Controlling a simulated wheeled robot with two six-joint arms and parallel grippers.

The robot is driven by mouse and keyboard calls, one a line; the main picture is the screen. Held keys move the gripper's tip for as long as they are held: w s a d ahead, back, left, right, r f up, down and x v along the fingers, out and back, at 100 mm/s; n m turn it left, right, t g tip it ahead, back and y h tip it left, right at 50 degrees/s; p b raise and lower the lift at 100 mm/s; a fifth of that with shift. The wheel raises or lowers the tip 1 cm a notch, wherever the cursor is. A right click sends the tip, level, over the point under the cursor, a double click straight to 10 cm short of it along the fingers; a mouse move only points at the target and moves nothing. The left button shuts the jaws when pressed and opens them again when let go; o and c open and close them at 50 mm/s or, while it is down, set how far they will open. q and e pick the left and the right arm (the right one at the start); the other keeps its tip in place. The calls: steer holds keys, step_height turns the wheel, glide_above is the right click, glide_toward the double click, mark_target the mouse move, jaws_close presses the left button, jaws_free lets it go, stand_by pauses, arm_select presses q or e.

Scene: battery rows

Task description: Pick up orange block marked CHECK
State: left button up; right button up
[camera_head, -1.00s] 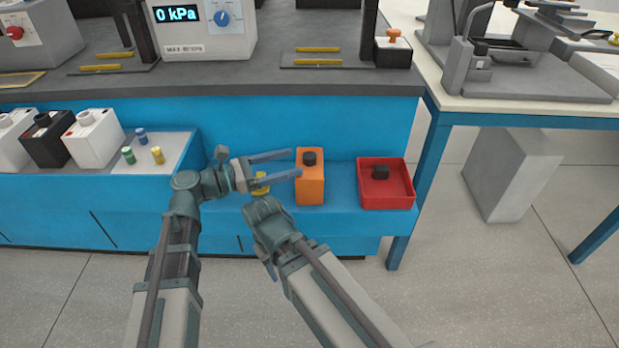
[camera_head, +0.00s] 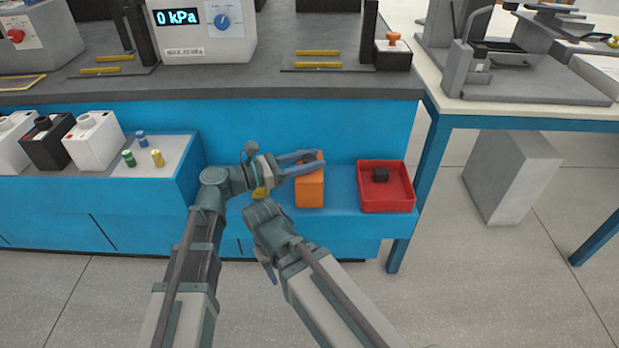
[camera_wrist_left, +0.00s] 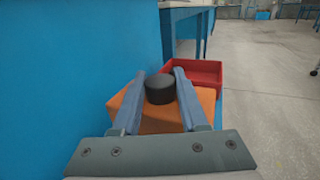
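The orange block (camera_head: 309,191) stands upright on the blue ledge and has a black round knob (camera_wrist_left: 160,89) on top. No CHECK marking is readable. The block also shows in the left wrist view (camera_wrist_left: 158,122). My left gripper (camera_head: 321,159) is over the block, with one finger on each side of the knob. In the left wrist view its fingers (camera_wrist_left: 161,72) appear to touch the knob, so it looks shut on it. My right gripper (camera_head: 268,262) is low in front of the ledge, and its fingers are mostly hidden.
Black and white boxes and small coloured cylinders are at left. The grey bench (camera_head: 230,83) overhangs behind.

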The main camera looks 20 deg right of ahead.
arm_select(q)
jaws_close()
stand_by(1.0)
